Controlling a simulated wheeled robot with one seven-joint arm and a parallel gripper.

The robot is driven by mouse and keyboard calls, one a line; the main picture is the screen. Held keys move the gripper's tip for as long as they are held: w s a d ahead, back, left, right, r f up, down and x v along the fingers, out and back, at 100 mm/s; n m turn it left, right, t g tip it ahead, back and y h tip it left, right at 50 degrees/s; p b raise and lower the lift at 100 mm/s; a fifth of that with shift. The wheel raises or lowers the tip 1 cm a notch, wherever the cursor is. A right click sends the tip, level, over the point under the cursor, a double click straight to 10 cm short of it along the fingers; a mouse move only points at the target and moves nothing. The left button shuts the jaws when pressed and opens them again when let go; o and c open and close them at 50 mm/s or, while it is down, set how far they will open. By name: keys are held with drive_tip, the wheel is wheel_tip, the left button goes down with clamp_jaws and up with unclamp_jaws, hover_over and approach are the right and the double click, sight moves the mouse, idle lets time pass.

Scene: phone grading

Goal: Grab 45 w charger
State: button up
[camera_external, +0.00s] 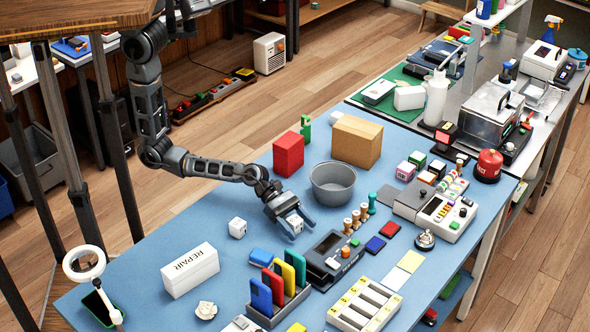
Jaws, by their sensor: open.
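Two small white cube-shaped blocks that look like chargers are on the blue table. One white cube (237,228) sits alone, left of my gripper. The other white cube (294,223) is at my gripper's fingers and is partly hidden by them. Dark marks show on the cubes, but they are too small to read, so I cannot tell which is the 45 W charger. My gripper (290,220) is open and low over the table, its fingers around or just above the second cube. I cannot tell whether they touch it.
A grey bowl (333,184) stands just behind my gripper. A dark device (333,259) and a rack of coloured phones (278,287) are in front. A white REPAIR box (190,269) lies left. A red box (288,154) and cardboard box (356,141) stand behind.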

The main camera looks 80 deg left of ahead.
drive_tip(key=shift+c, duration=0.3)
drive_tip(key=c, duration=1)
drive_tip(key=shift+r, duration=0.1)
